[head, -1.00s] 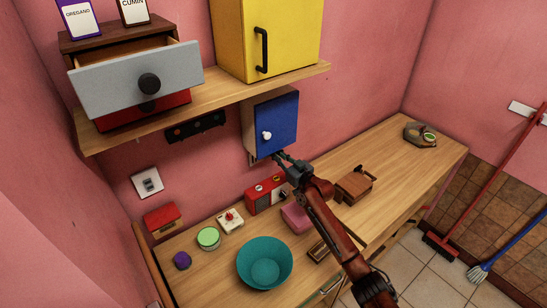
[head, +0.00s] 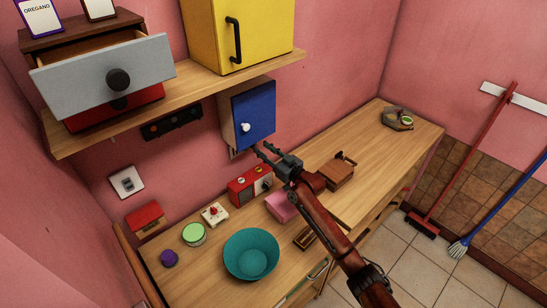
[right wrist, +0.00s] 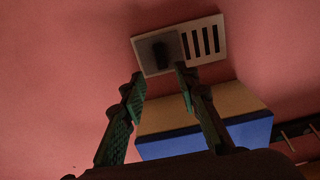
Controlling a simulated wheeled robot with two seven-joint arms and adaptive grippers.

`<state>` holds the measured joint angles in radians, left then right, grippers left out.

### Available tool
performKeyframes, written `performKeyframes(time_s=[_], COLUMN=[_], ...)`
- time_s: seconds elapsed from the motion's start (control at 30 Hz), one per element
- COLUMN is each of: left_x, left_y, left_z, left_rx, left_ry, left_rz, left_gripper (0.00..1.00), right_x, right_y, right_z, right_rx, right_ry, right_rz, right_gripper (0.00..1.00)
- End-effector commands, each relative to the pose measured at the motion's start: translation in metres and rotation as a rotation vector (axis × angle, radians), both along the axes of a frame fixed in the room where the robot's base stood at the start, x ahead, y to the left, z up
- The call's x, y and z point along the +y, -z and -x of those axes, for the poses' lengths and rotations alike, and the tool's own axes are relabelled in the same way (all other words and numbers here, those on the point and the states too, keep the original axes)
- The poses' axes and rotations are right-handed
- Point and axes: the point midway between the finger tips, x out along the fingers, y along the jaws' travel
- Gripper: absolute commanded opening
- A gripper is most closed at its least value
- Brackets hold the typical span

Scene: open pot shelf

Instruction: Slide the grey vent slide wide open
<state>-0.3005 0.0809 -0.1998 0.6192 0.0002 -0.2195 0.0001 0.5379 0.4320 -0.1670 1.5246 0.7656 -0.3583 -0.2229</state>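The grey vent slide (right wrist: 158,52) with a dark knob (right wrist: 162,53) shows in the right wrist view, on a pale vent plate (right wrist: 222,38) on the pink wall. The slide covers the left part of the plate; several dark slots (right wrist: 202,41) show to its right. In the head view only a sliver of the vent (head: 233,153) shows, below the blue cabinet. My right gripper (head: 266,150) is open and empty, near the cabinet's underside. In the right wrist view its fingers (right wrist: 160,76) are apart, below the knob in the picture. My left gripper is out of view.
The blue-doored cabinet (head: 255,115) hangs close beside my right gripper. Below are a red radio (head: 248,186), a pink block (head: 282,206), a brown box (head: 337,172) and a teal bowl (head: 251,254) on the counter. A shelf (head: 190,90) with an open grey-fronted drawer is above.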

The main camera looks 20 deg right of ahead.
Motion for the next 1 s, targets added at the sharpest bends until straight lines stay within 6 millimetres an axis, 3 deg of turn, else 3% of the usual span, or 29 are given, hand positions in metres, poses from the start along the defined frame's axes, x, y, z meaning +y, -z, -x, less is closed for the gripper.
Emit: performKeyframes(time_s=[0.2, 0.4, 1.0], left_x=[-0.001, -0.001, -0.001], left_y=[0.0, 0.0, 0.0], left_z=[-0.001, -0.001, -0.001], left_rx=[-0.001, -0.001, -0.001], left_ry=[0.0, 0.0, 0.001], left_rz=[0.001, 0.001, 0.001], left_gripper=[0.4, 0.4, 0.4], right_x=[-0.019, -0.029, -0.031], right_y=[0.001, 0.0, 0.0], right_z=[0.043, 0.067, 0.074], right_rx=[0.001, 0.0, 0.0], right_ry=[0.001, 0.002, 0.002], right_rz=[0.004, 0.003, 0.001], right_gripper=[0.29, 0.29, 0.29])
